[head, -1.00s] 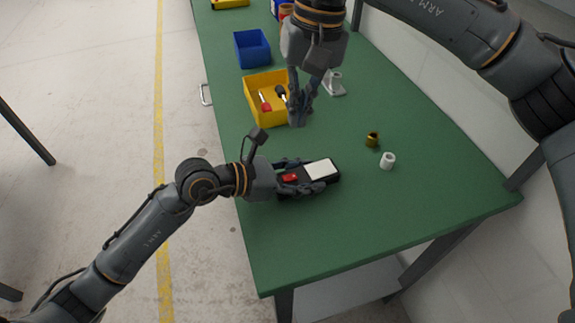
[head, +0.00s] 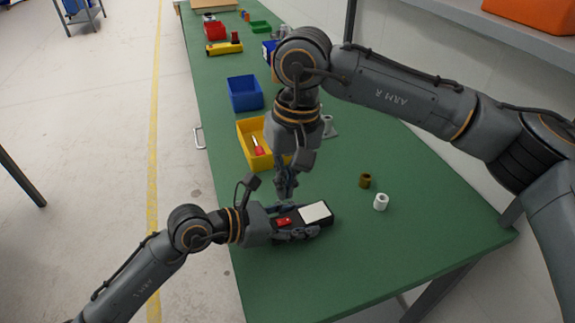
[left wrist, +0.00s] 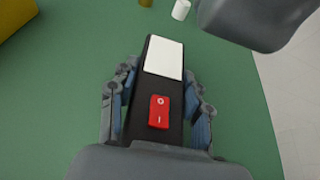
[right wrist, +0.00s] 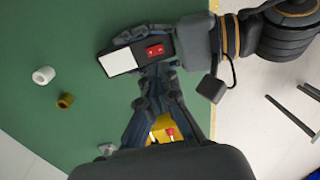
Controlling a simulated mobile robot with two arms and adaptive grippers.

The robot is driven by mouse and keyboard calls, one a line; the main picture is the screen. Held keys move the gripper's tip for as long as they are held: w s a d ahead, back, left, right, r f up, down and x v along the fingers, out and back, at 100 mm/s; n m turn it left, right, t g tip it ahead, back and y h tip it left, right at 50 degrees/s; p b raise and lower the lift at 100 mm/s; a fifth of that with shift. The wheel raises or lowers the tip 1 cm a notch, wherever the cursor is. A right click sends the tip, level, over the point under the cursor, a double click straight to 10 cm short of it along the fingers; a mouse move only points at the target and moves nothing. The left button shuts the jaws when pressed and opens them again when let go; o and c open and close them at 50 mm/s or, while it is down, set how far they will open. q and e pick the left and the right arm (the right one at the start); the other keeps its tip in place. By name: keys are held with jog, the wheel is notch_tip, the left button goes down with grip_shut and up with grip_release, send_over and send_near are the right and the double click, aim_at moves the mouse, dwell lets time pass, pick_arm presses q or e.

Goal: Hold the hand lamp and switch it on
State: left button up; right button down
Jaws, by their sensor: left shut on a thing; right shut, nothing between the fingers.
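The hand lamp (head: 326,219) is a black bar with a white panel and a red rocker switch (head: 284,221). My left gripper (head: 297,222) is shut on its sides, low over the green table. In the left wrist view the red switch (left wrist: 159,111) faces up between the blue-padded fingers, marked O and I, and the white panel (left wrist: 164,57) lies beyond it. My right gripper (head: 287,192) is shut and empty, pointing down just behind the lamp. In the right wrist view its fingertips (right wrist: 157,72) are close to the lamp (right wrist: 122,61), near the red switch; contact cannot be told.
On the green table (head: 330,280), a white cylinder (head: 381,202) and a brass one (head: 365,181) stand to the right of the lamp. A yellow bin (head: 249,147) with a red-handled tool and a blue bin (head: 244,94) are behind. The table's front right is clear.

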aim_at(287, 221)
jog(key=f, duration=0.7)
jog(key=shift+s+a+f, duration=0.15)
jog(key=shift+s+a, duration=0.05)
jog(key=shift+a, duration=0.2)
jog(key=shift+s+a+f, duration=0.1)
jog(key=shift+s+f, duration=0.05)
jog(key=shift+f, duration=0.15)
jog(key=shift+w+d, duration=0.45)
jog(key=shift+d, duration=0.35)
notch_tip(287, 221, up, 14)
jog(key=d, duration=0.1)
jog(key=shift+w+d, duration=0.2)
jog(key=shift+w, duration=0.15)
